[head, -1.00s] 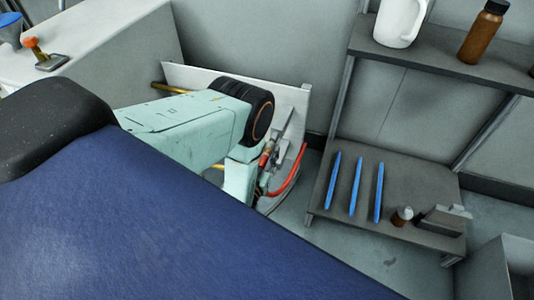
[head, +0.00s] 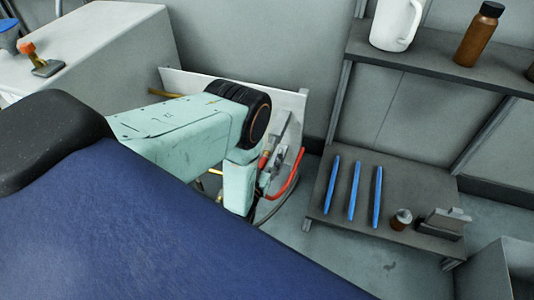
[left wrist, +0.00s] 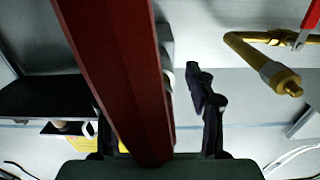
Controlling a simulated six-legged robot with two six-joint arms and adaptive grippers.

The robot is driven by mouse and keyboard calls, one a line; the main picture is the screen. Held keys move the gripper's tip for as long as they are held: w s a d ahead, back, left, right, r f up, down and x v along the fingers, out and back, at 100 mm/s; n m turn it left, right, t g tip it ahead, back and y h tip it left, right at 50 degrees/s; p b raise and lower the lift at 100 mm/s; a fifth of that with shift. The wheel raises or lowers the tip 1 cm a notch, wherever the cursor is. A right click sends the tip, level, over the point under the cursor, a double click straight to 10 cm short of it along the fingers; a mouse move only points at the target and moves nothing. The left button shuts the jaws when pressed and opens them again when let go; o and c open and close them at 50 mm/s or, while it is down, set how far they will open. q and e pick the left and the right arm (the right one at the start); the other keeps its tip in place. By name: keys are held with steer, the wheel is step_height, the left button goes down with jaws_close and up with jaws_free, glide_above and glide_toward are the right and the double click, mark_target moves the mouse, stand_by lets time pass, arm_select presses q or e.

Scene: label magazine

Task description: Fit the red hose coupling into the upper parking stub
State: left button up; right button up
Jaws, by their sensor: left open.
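My left gripper (head: 274,158) is at the end of the pale green arm, in front of a light panel. In the left wrist view the gripper (left wrist: 150,100) is open. A dark red faceted bar (left wrist: 115,70), apparently the red hose coupling, runs between its fingers close to the camera. It hides much of the left finger, and I cannot tell whether either finger touches it. A brass pipe stub (left wrist: 272,70) with a bent end shows to the right of the fingers; I cannot tell whether it is the upper one. My right gripper is not in view.
A curved red hose or handle (head: 291,178) is beside the gripper. The light panel (head: 190,78) stands behind it. To the right, a shelf (head: 430,190) holds blue rods (head: 354,190), a small bottle (head: 401,219) and a grey block; a jug (head: 395,25) stands above.

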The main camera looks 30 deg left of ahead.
arm_select(q)
steer(key=v, duration=0.7)
steer(key=shift+s, duration=0.25)
stand_by(0.6)
